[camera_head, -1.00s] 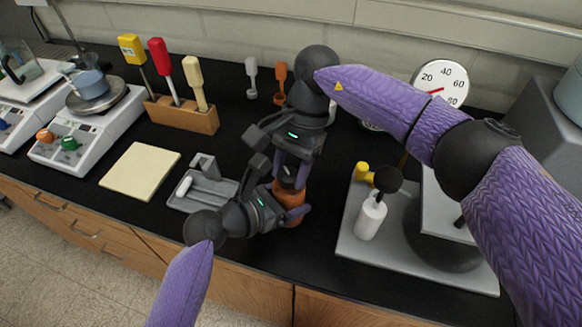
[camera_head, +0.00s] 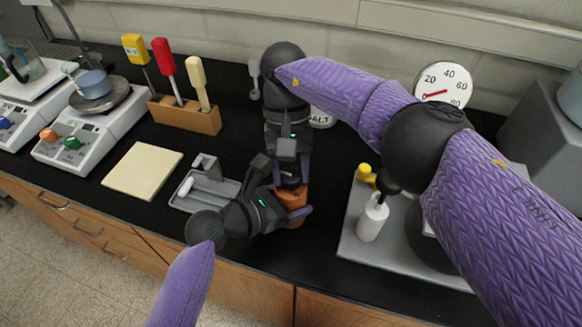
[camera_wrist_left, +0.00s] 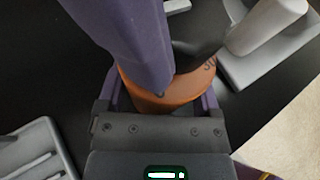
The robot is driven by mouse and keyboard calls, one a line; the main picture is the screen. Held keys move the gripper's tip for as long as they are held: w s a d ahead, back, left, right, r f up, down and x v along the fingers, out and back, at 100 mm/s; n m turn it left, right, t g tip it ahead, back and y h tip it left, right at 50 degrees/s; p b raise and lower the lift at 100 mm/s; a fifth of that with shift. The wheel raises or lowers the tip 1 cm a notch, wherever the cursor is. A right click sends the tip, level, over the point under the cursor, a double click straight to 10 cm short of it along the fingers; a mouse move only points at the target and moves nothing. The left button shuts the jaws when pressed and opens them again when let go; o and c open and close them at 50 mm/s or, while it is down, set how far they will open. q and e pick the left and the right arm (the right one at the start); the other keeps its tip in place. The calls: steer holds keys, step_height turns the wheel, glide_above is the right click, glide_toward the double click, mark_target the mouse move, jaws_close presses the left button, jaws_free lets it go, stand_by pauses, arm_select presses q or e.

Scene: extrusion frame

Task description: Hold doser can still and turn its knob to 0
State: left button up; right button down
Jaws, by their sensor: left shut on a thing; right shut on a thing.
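The orange doser can (camera_head: 293,200) stands on the black bench near its front edge, right of a small grey tray. It also shows in the left wrist view (camera_wrist_left: 160,98), with dark lettering partly visible on top. My left gripper (camera_head: 291,205) comes in low from the left and is shut around the can's body. My right gripper (camera_head: 289,178) reaches down from above and is shut on the dark knob (camera_head: 290,183) at the can's top. Its purple finger covers much of the knob in the left wrist view. The knob's pointer and scale cannot be read.
The grey tray (camera_head: 205,203) lies close at left, with a cream pad (camera_head: 143,170) beyond it. A wooden rack (camera_head: 185,114) with several coloured handles stands behind. At right, a grey base plate (camera_head: 362,246) carries a white bottle (camera_head: 372,222).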

arm_select(q)
steer(key=shift+f, duration=0.1)
arm_select(e)
steer(key=shift+n, duration=0.3)
steer(key=shift+c, duration=1)
jaws_free()
